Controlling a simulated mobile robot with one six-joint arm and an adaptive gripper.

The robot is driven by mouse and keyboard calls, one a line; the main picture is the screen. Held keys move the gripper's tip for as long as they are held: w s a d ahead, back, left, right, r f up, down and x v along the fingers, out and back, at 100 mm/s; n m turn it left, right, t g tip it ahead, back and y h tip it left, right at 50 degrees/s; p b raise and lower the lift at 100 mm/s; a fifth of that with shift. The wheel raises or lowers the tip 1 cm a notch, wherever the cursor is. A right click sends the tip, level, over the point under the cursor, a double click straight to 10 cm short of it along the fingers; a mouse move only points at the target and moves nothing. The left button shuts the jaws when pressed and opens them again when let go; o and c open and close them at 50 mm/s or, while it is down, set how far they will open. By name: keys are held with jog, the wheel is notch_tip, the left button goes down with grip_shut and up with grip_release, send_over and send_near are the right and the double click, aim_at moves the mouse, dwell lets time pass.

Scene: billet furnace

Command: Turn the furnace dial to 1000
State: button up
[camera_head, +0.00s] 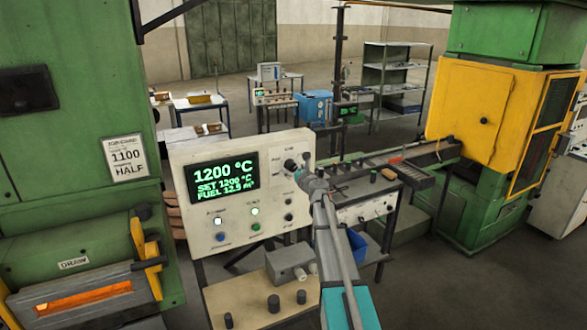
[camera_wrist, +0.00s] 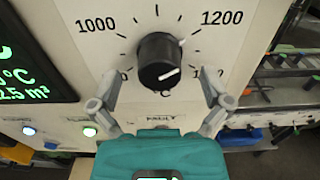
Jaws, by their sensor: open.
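The furnace dial is a black round knob (camera_wrist: 160,60) with a white line on its face, on a pale panel. The scale marks 1000 at upper left and 1200 at upper right; lower labels are partly hidden by my fingers. The white line slants toward the lower left and upper right. My gripper (camera_wrist: 159,84) is open, its grey fingers at the knob's lower left and lower right, with nothing gripped. In the head view, the knob (camera_head: 290,165) sits at the panel's upper right, with my gripper (camera_head: 303,174) close by. The display (camera_head: 223,177) reads 1200 °C, SET 1200 °C.
The control panel (camera_head: 180,160) also has lit buttons and smaller knobs. Below it is a shelf (camera_head: 240,305) with dark pegs and a grey box (camera_head: 287,263). A placard (camera_head: 126,157) on the green furnace reads 1100 and HALF. A cluttered bench (camera_head: 355,210) stands at right.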

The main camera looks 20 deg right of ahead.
jog(key=shift+w, duration=0.7)
